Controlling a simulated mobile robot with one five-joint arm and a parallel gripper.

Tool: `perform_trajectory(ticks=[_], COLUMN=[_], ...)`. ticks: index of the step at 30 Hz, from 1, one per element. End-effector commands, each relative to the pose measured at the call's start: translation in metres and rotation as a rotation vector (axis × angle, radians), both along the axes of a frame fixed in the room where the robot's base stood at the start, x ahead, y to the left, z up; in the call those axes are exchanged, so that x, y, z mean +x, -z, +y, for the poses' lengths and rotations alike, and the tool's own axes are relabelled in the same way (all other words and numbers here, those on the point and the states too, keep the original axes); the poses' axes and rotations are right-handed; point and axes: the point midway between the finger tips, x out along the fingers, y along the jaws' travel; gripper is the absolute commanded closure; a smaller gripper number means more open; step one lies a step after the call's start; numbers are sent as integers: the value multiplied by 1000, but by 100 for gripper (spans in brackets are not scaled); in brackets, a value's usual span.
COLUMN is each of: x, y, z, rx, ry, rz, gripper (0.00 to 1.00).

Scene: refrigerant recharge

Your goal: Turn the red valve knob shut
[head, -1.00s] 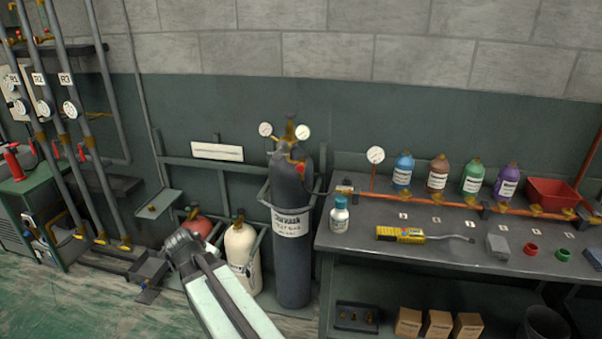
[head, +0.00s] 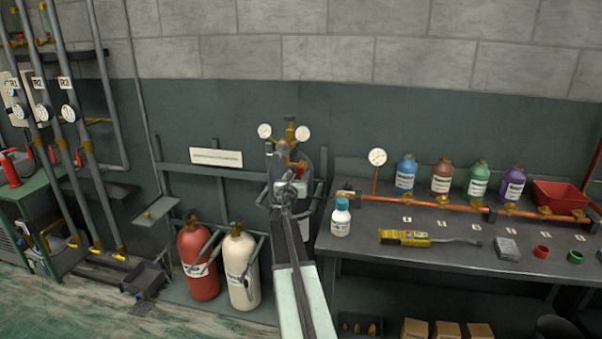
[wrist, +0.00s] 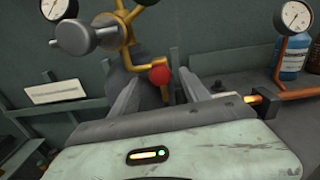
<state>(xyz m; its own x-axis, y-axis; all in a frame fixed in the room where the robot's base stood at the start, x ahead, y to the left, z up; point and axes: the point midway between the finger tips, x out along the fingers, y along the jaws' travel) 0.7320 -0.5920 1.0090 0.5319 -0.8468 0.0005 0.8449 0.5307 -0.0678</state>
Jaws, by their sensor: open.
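The red valve knob (wrist: 160,76) shows in the wrist view, below a brass fitting (wrist: 128,42) with a grey round knob. My gripper (wrist: 158,84) is open, with one finger on each side of the red knob in the picture. I cannot tell whether either finger touches it. In the head view my gripper (head: 283,162) is in front of the dark gas cylinder (head: 315,190) and hides much of it. Two gauges (head: 264,131) (head: 302,133) and brass fittings sit on the cylinder's top.
A red cylinder (head: 197,265) and a cream cylinder (head: 240,275) stand to the left. The bench (head: 360,240) to the right holds a white bottle (head: 340,218), a yellow tool (head: 405,238) and a copper pipe (head: 430,204) with brass valves.

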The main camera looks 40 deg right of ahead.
Motion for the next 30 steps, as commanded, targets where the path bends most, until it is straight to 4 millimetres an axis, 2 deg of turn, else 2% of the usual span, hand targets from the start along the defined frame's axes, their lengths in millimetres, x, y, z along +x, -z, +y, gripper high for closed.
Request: perform_trajectory(ticks=[3, 6, 14, 20, 30], x=[15, 21, 22, 21, 21], y=[0, 0, 0, 0, 0], z=[-23, -34, -37, -37, -37], rx=[0, 2, 2, 2, 22], ry=[2, 2, 2, 2, 3], rz=[-1, -1, -1, -1, -33], gripper=[46, 46, 46, 99, 100])
